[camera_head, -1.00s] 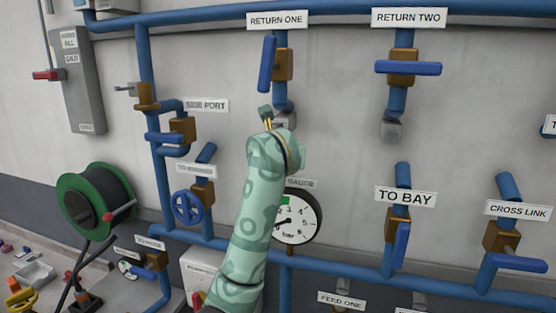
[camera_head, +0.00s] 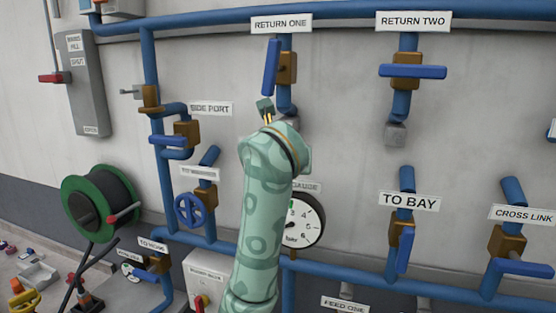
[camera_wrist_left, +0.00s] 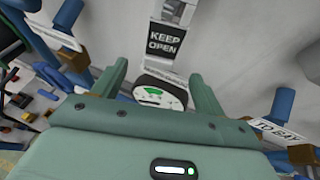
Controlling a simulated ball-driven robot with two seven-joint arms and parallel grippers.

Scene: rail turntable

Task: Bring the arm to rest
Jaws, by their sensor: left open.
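My left arm, pale green with a ring pattern, rises from the bottom of the head view. Its gripper (camera_head: 265,110) is in front of the wall, just below the blue handle of the RETURN ONE valve (camera_head: 287,68). In the left wrist view the two fingers stand wide apart (camera_wrist_left: 160,78) with nothing held between them. The round white pressure gauge (camera_head: 303,222) is partly hidden behind my arm. It also shows beyond the fingers in the left wrist view (camera_wrist_left: 162,94). My right gripper is not in view.
Blue pipes and valves cover the wall: RETURN TWO (camera_head: 408,71), SIDE PORT (camera_head: 186,133), TO BAY (camera_head: 403,232) and CROSS LINK (camera_head: 508,243). A green hose reel (camera_head: 72,220) is at left. A KEEP OPEN sign (camera_wrist_left: 166,38) shows in the left wrist view.

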